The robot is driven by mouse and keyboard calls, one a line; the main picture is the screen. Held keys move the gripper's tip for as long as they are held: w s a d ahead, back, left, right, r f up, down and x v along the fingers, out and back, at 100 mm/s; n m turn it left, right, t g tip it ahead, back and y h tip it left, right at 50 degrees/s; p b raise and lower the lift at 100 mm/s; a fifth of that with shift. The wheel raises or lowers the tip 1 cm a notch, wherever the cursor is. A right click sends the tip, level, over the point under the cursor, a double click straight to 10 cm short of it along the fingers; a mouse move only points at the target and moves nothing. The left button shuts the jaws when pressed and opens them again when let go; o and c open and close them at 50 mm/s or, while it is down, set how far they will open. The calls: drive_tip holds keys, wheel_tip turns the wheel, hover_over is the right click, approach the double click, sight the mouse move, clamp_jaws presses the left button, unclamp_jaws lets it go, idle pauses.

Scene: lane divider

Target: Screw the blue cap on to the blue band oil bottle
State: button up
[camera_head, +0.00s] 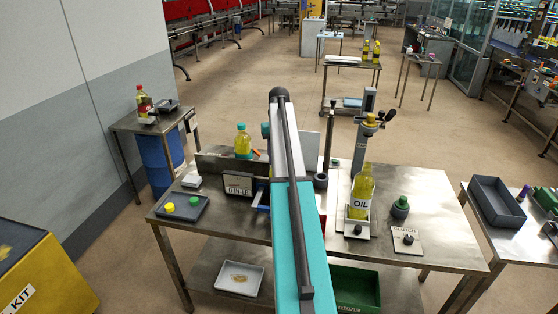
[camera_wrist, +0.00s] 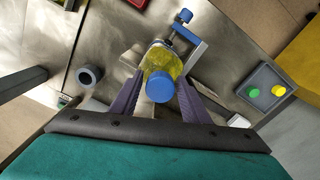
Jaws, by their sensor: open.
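In the wrist view a bottle of yellow oil (camera_wrist: 157,58) is seen from above, with a blue cap (camera_wrist: 160,88) at its near end. I cannot tell how far the cap is threaded, and no blue band is clear. In the head view my arm hides the gripper and this bottle.
A tray (camera_head: 176,217) holds a green and a yellow cap. A green-capped bottle (camera_head: 243,142) stands behind a low panel. An OIL bottle (camera_head: 361,186) stands in a holder right of my arm, near a dark green-topped object (camera_head: 401,206) and a knob plate (camera_head: 404,248).

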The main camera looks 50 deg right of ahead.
drive_tip(key=shift+n, duration=0.9)
drive_tip(key=shift+n+p, duration=0.3)
drive_tip(key=shift+n, duration=0.5)
drive_tip(key=c, duration=0.6)
drive_tip(key=shift+c, duration=0.2)
